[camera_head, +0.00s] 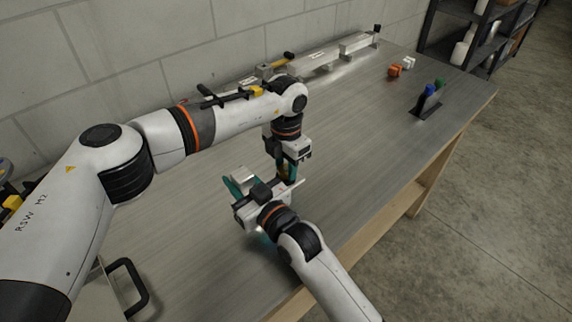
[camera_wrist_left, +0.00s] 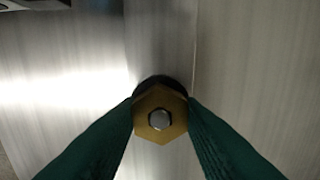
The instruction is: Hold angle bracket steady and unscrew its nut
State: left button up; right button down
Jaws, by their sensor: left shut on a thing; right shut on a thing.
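The brass hex nut (camera_wrist_left: 160,125) shows in the left wrist view, with a grey bolt end in its middle. My left gripper (camera_head: 287,178) points down over the table, its green fingers shut on the nut from both sides in the left wrist view (camera_wrist_left: 160,118). My right gripper (camera_head: 238,183) comes in from the lower right in the head view and is shut on the angle bracket (camera_head: 243,174), a small silver metal piece. The two grippers are close together. My grippers hide much of the bracket and the nut in the head view.
The metal-topped table (camera_head: 370,130) is clear to the right of my grippers. A long aluminium piece with clamps (camera_head: 325,56) lies along the back wall. Orange (camera_head: 394,70) and white (camera_head: 408,63) small parts and a dark holder with blue and green handles (camera_head: 428,100) stand at the far right.

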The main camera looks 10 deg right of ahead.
pick_arm(q)
jog(key=n, duration=0.8)
jog(key=shift+n, duration=0.4)
jog(key=n, duration=0.8)
jog(key=shift+n, duration=0.3)
jog(key=n, duration=0.8)
jog(key=shift+n, duration=0.4)
jog(key=n, duration=0.4)
jog(key=shift+n, duration=1)
jog(key=shift+r+n, duration=0.1)
jog(key=shift+n, duration=1.1)
